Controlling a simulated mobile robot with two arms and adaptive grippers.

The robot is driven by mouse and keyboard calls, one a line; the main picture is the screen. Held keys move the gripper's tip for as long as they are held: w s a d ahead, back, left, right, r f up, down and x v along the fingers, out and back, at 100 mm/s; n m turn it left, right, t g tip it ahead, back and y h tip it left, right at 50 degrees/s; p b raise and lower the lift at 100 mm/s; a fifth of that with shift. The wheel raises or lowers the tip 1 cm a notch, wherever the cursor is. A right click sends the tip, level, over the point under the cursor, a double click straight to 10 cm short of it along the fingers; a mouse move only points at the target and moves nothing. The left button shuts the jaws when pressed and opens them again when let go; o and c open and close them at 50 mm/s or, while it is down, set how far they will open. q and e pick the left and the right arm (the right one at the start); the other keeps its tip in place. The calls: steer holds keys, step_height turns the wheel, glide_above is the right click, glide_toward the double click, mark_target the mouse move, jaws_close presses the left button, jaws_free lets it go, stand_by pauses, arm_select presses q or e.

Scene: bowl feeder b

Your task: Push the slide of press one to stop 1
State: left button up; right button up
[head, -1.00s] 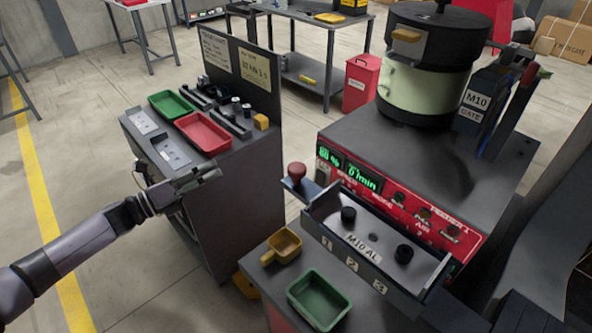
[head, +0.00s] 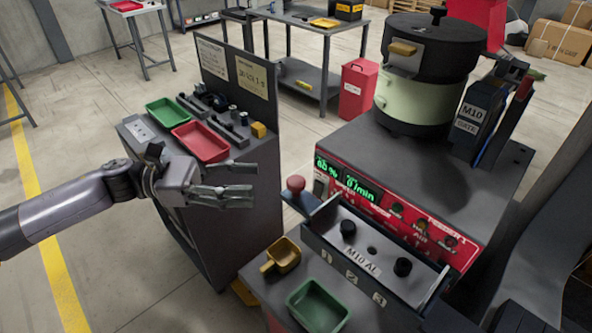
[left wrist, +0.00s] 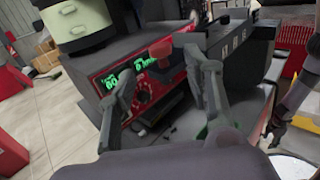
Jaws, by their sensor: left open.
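The slide's red knob (head: 296,184) stands at the left end of a dark fixture (head: 372,250) marked 1, 2 and 3, in front of the red press panel. A plate labelled M10 AL with two black knobs lies in the fixture. My left gripper (head: 256,195) is open and empty, left of the red knob and apart from it in the head view. In the left wrist view, the red knob (left wrist: 160,52) shows between the open fingers of the left gripper (left wrist: 158,88), beyond them. A dark arm shape at that view's right edge is too unclear to read.
A yellow scoop (head: 283,254) and a green tray (head: 318,305) sit in front of the fixture. A cabinet behind my left gripper carries a red tray (head: 201,142) and another green tray (head: 170,110). A bowl feeder (head: 420,95) stands on the press housing.

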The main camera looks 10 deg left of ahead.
mark_target(296, 180)
arm_select(q)
steer(key=d+p, duration=0.1)
steer(key=d, duration=0.2)
steer(key=w+d+p, duration=0.1)
steer(key=d, duration=0.2)
steer(key=w+d+p, duration=0.1)
steer(key=d, duration=0.2)
steer(key=shift+d+p, duration=0.25)
steer(key=shift+p, duration=0.15)
jaws_close()
